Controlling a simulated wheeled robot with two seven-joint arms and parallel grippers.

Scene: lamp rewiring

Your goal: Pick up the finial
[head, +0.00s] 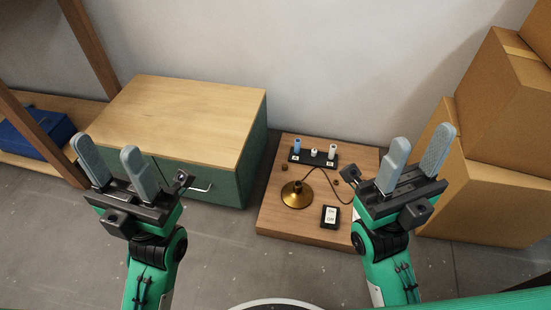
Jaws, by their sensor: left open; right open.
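A low wooden board (270,220) on the floor holds the lamp parts. A round brass lamp base (297,195) sits on it, with a dark cord (322,174) beside it. Small brownish knobs lie on the board, one at the left (283,168) and one right of the cord (334,182); either could be the finial, too small to tell. My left gripper (106,152) is open and empty, in front of the cabinet. My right gripper (421,143) is open and empty, to the right of the board and apart from the parts.
A black holder (301,158) with blue and white pieces stands at the board's back. A black-and-white switch box (330,216) is at the front. A green cabinet (224,172) stands left, cardboard boxes (500,130) right. A blue case (36,134) is far left.

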